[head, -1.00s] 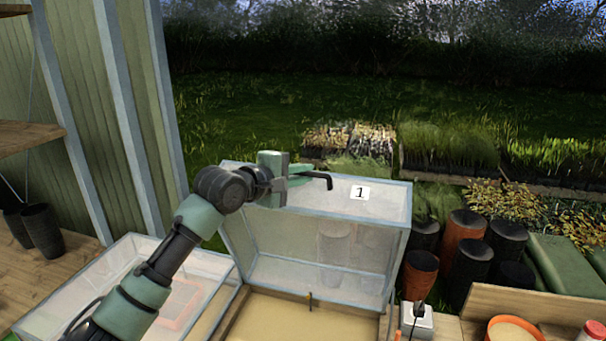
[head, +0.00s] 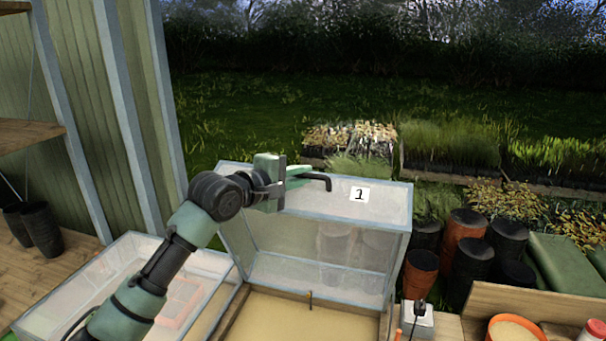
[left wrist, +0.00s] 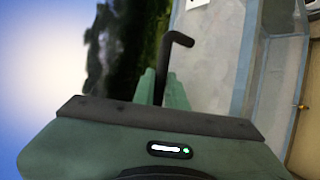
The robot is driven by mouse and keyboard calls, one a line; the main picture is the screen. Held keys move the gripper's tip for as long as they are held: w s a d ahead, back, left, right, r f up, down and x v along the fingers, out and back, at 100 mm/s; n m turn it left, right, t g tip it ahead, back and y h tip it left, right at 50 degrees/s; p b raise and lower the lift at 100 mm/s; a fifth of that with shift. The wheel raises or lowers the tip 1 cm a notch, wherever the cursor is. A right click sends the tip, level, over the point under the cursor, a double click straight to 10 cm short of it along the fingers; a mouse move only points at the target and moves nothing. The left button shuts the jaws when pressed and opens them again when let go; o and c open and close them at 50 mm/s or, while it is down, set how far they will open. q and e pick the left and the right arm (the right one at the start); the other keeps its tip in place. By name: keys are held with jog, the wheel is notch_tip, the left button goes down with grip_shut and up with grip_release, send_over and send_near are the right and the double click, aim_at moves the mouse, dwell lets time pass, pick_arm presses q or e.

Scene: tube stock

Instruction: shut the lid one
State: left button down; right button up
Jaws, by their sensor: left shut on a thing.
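Lid one (head: 395,195), a clear box-like cover with pale grey edges and a label "1", stands raised behind a wooden-edged sand bed (head: 275,318). In the left wrist view, the label's corner and clear panel (left wrist: 215,55) show at the top right. My left gripper (head: 298,178) is at the lid's upper left, with its green fingers shut on a black bent rod (head: 322,178). The rod also shows in the left wrist view (left wrist: 180,42). I cannot tell whether the rod is fixed to the lid. My right gripper is not in view.
Another clear cover (head: 135,243) lies low at the left, under my left arm. A small upright peg (head: 310,300) stands at the sand bed. Black and orange pots (head: 420,275) stand at the right, near a white socket box (head: 416,320) and an orange tub (head: 512,328).

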pick_arm(q)
jog(key=s+a+f+m+t+h+b, duration=0.1)
jog(key=s+f+b, duration=0.4)
jog(key=s, duration=0.3)
jog(key=s+a+f+m+t+h+b, duration=0.1)
jog(key=s+a+f+t+b, duration=0.1)
jog(key=s+f+b, duration=0.3)
jog(key=s+a+f+t+h+b, duration=0.1)
jog(key=s+a+f+b, duration=0.1)
jog(key=s+f+b, duration=0.4)
jog(key=s+b, duration=0.4)
jog(key=s, duration=0.3)
jog(key=shift+m+t+h, duration=0.4)
